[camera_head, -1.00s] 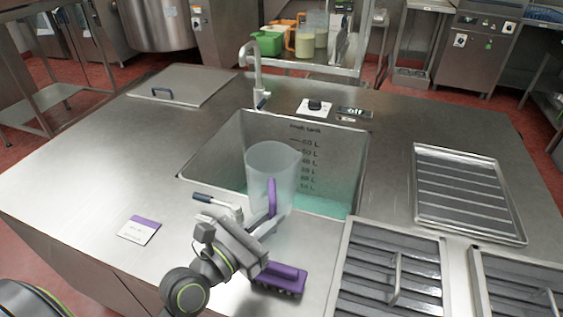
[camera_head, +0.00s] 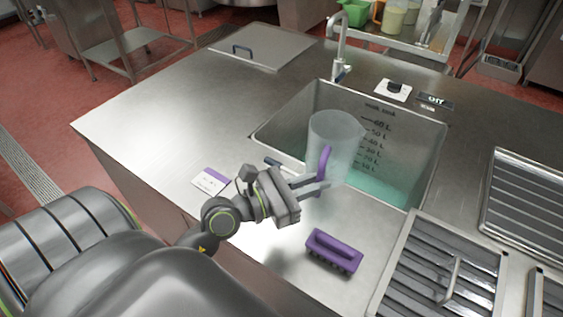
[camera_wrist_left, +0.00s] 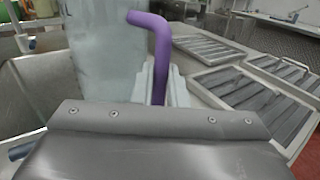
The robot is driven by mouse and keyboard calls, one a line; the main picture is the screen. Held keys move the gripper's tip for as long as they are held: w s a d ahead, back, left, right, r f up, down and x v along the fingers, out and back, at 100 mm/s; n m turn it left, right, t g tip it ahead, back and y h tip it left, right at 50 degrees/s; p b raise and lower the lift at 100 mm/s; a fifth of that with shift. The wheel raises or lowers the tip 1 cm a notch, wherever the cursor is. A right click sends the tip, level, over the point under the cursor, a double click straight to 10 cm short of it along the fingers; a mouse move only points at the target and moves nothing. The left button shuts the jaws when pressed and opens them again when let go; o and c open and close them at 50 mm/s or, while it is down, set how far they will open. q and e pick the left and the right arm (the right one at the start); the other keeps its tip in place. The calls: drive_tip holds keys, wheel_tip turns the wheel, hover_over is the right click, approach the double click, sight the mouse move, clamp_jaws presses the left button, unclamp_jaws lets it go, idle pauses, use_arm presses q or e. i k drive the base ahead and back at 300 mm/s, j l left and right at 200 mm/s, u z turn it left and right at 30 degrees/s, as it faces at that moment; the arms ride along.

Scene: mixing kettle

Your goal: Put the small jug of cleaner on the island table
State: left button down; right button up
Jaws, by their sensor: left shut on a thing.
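A clear jug (camera_head: 334,140) with a purple handle (camera_head: 323,168) is held upright above the near edge of the sink. My left gripper (camera_head: 319,185) is shut on the purple handle. In the left wrist view the purple handle (camera_wrist_left: 157,50) stands between the fingers, with the cloudy clear jug body (camera_wrist_left: 100,52) behind it to the left. I cannot tell whether the jug holds any liquid. The steel table (camera_head: 165,128) around the sink has bare room on its left side. My right gripper is not in view.
The sink (camera_head: 425,160) holds greenish liquid and has litre marks on its wall. A purple brush (camera_head: 334,250) and a white-purple card (camera_head: 210,180) lie in front. A tap (camera_head: 340,50) stands behind. Grated trays (camera_head: 440,275) lie at the right, a flat lid (camera_head: 262,46) at the back left.

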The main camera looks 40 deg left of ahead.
sight(140, 131)
drive_tip(key=k+j, duration=0.1)
drive_tip(key=j, duration=0.45)
drive_tip(key=k+j, duration=0.15)
drive_tip(key=j, duration=0.35)
drive_tip(key=k+j+u, duration=0.1)
drive_tip(key=j, duration=0.45)
drive_tip(key=k+j, duration=0.1)
drive_tip(key=j, duration=0.4)
drive_tip(key=k+j, duration=0.1)
drive_tip(key=j, duration=0.45)
drive_tip(key=k+j, duration=0.1)
drive_tip(key=j, duration=0.45)
drive_tip(key=u, duration=0.05)
